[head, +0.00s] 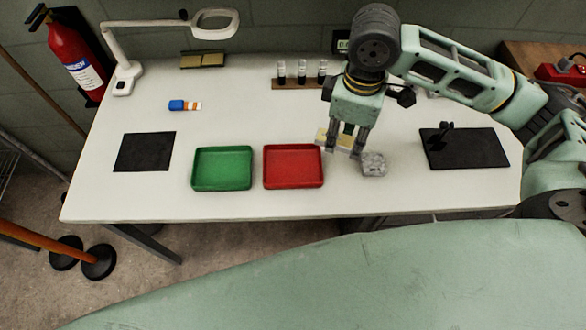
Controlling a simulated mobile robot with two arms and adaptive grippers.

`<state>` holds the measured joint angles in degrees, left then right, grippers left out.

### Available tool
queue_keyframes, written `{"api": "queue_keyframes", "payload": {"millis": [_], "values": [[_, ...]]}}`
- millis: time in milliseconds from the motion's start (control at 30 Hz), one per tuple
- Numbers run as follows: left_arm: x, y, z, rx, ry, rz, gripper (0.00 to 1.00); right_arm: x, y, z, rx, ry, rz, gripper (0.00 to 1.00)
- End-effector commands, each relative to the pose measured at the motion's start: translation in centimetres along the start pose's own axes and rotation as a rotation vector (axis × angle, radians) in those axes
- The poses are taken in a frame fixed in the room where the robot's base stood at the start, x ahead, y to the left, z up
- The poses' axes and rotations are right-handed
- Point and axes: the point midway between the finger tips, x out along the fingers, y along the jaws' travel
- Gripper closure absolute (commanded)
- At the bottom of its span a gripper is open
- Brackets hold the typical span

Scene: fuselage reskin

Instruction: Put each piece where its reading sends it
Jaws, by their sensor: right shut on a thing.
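My right gripper (345,151) reaches down over the right half of the table, just right of the red tray. It is shut on a pale yellow piece (343,140), partly hidden by the fingers. A green tray (222,187) and a red tray (293,184) stand side by side at the front, and both look empty. A small display with green digits (343,45) shows behind my arm, mostly hidden; its reading is not legible. A dark mat (486,150) on the right has a small black device (444,131) on it. My left gripper is not in view.
A grey crumpled lump (373,164) lies close beside the right gripper. A bare black mat (145,152) lies at left. A blue and orange item (184,105), a rack of vials (301,83) and a magnifier lamp (214,24) stand farther back. The table's middle is clear.

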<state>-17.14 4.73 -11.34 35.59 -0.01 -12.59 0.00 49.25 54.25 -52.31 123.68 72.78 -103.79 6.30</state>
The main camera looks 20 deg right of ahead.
Motion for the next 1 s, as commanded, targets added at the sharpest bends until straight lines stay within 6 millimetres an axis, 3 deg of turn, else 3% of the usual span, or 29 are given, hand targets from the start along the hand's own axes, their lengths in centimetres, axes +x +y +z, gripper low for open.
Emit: {"api": "queue_keyframes", "payload": {"millis": [133, 367, 467, 800, 1000], "values": [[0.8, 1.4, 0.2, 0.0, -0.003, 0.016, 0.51, 1.8, 1.0, 0.8, -0.201, -0.006, 0.002, 0.99], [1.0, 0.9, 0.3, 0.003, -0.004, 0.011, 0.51, 2.8, 1.6, 1.0, -0.351, -0.009, 0.006, 0.99], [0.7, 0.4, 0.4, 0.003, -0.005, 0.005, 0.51, 3.5, 1.3, -0.2, -0.366, -0.007, 0.004, 0.99], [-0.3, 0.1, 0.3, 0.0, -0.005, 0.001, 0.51, 8.0, -0.2, -7.5, -0.363, -0.009, 0.004, 0.99], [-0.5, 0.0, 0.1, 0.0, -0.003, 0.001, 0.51, 9.5, -0.7, -9.9, -0.361, -0.009, 0.005, 0.99]]}}
